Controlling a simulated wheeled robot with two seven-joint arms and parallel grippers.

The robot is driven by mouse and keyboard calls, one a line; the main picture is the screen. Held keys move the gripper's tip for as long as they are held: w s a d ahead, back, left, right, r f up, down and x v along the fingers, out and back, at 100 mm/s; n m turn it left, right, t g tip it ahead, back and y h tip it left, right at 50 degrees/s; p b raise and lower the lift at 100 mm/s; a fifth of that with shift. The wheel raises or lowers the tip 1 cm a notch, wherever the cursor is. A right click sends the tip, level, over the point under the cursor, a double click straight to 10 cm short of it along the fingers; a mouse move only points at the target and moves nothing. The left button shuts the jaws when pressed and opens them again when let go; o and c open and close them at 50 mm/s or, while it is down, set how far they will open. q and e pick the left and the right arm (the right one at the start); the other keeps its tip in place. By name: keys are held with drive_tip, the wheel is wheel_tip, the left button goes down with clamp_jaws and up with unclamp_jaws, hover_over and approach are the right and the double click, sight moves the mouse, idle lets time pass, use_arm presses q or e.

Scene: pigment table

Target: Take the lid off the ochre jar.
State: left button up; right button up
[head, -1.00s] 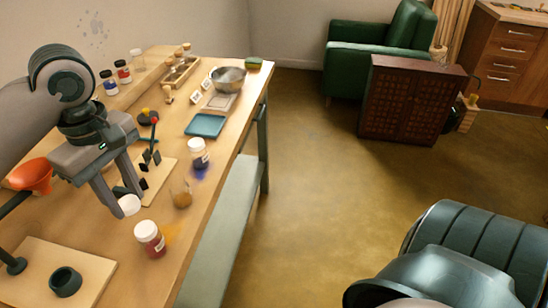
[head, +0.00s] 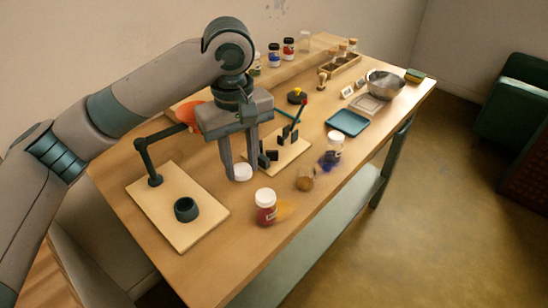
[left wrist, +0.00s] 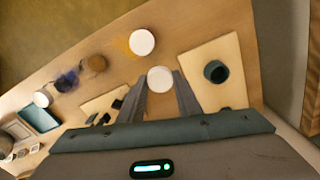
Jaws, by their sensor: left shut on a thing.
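The ochre jar (head: 305,180) is a small clear jar with brown-yellow contents, standing upright on the table without a lid. In the left wrist view its open brown top (left wrist: 97,63) shows. My left gripper (head: 239,172) points down, to the left of the ochre jar and apart from it. It is shut on a round white lid (head: 243,173), which shows between the fingertips in the left wrist view (left wrist: 160,79). Whether the lid touches the table is hard to tell. My right gripper is out of view.
A white-lidded red jar (head: 265,207) stands close to the held lid, beside an orange stain. A white-lidded blue jar (head: 334,145) stands behind the ochre jar. A board (head: 158,215) with a dark ring (head: 187,209) lies at left. A blue tray (head: 348,122) is farther back.

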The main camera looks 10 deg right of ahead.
use_arm(q)
drive_tip(key=a, duration=0.3)
drive_tip(key=a+f+m, duration=0.1)
drive_tip(key=a, duration=0.3)
drive_tip(key=a+f+m, duration=0.1)
drive_tip(key=a, duration=0.3)
drive_tip(key=shift+a+f, duration=0.2)
drive_tip(key=shift+f, duration=0.05)
drive_tip(key=s+a, duration=0.1)
drive_tip(key=a, duration=0.2)
drive_tip(key=s+a+f+m, duration=0.1)
drive_tip(key=a, duration=0.3)
drive_tip(key=s+a+f+m, duration=0.1)
drive_tip(key=a, duration=0.2)
drive_tip(key=shift+a, duration=0.2)
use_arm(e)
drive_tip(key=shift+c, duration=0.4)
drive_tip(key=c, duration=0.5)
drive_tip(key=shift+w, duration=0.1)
